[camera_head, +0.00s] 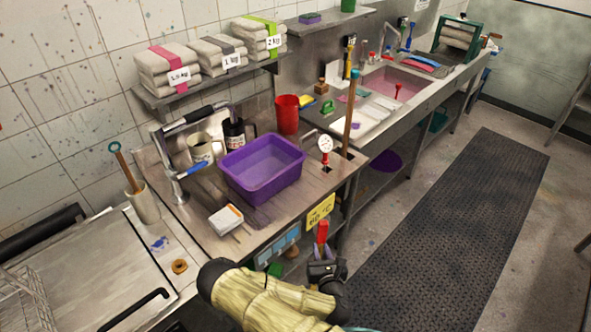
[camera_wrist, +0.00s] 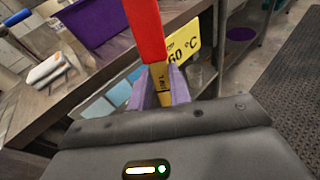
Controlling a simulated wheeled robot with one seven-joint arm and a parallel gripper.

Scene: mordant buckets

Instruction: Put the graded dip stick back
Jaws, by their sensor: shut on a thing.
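The graded dip stick has a red end (camera_head: 322,231) that stands up above my gripper (camera_head: 323,256) in the head view. In the wrist view the red part (camera_wrist: 148,32) rises from a yellow, marked strip (camera_wrist: 160,84). My gripper (camera_wrist: 162,97) is shut on that yellow strip. The stick is in front of the steel counter's front edge, clear of the counter. Its lower end is hidden by my gripper. I cannot tell which place is the stick's own.
On the counter (camera_head: 300,199) stand a purple tub (camera_head: 240,170), a red jug (camera_head: 287,114) and a dial gauge (camera_head: 325,147). A teal-topped wooden rod (camera_head: 350,110) stands behind the gauge. A yellow label (camera_head: 320,211) hangs on the front edge. The dark floor mat (camera_head: 455,220) is clear.

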